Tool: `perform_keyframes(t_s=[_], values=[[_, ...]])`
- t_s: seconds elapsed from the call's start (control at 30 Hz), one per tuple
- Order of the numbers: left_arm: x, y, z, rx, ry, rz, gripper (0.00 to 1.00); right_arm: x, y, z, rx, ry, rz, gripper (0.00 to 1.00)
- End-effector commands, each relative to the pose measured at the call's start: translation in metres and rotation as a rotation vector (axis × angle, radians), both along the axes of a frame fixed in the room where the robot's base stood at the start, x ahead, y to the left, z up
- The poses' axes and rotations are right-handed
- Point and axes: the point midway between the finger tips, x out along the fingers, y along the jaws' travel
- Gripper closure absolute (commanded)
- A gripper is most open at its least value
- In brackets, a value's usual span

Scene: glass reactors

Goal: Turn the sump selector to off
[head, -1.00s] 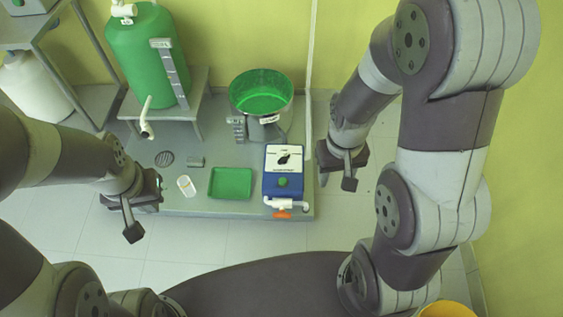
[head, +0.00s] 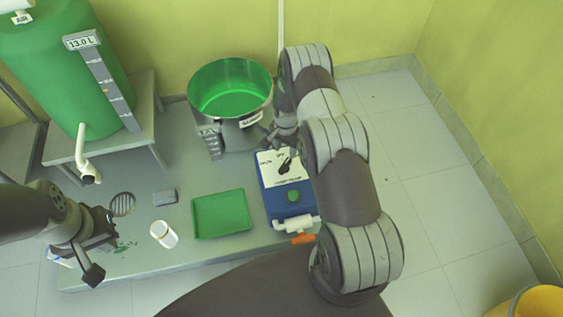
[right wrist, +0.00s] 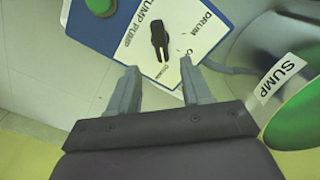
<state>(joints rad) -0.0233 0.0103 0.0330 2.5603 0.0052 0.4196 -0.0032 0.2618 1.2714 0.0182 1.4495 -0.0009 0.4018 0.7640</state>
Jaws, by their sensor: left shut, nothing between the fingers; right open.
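The sump selector (head: 285,165) is a black knob on a white panel on top of the blue sump pump box (head: 270,205). In the right wrist view the knob (right wrist: 159,38) sits just beyond the fingertips, roughly centred between them. Its label lettering is partly hidden, so I cannot tell which position it points to. My right gripper (right wrist: 159,76) is open and empty, its fingers apart from the knob. In the head view it (head: 284,138) is at the far edge of the box. My left gripper (head: 98,232) is shut and empty at the left, over the platform's edge.
A steel sump vessel (head: 231,88) with green liquid stands behind the box. A green tray (head: 221,214), white cup (head: 163,234) and grey block (head: 165,197) lie to its left. A green drum (head: 60,70) stands on a stand. An orange-handled valve (head: 303,239) is at the box's front.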

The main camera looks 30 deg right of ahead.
Motion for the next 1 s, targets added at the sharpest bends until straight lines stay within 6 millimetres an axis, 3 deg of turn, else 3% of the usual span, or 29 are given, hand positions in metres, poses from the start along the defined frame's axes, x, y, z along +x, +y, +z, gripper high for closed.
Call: perform_keyframes(t_s=[0.03, 0.1, 0.3, 0.43, 0.7, 0.73, 0.87, 1.0], values=[[0.000, 0.000, -0.014, 0.000, 0.001, 0.000, 1.00, -0.001, 0.000, -0.022, 0.000, 0.002, 0.001, 0.51], [0.000, 0.000, -0.022, 0.000, 0.001, 0.000, 1.00, -0.001, 0.000, -0.040, 0.001, 0.003, 0.001, 0.51], [0.000, 0.000, -0.039, 0.000, 0.000, 0.000, 1.00, 0.000, 0.000, -0.079, -0.001, 0.001, 0.003, 0.51], [0.000, 0.000, -0.043, 0.000, 0.000, 0.000, 1.00, 0.000, 0.000, -0.089, -0.001, -0.001, 0.003, 0.51], [0.000, 0.000, -0.042, 0.000, 0.000, 0.000, 1.00, 0.000, 0.000, -0.089, -0.001, -0.001, 0.003, 0.51], [0.000, 0.000, -0.042, 0.000, 0.000, 0.000, 1.00, 0.000, 0.000, -0.089, -0.001, -0.001, 0.003, 0.58], [0.000, 0.000, -0.042, 0.000, 0.000, 0.000, 1.00, 0.000, 0.000, -0.089, -0.001, -0.001, 0.003, 1.00], [0.000, 0.000, -0.042, 0.000, 0.000, 0.000, 1.00, 0.000, 0.000, -0.089, -0.001, 0.000, 0.004, 1.00]])
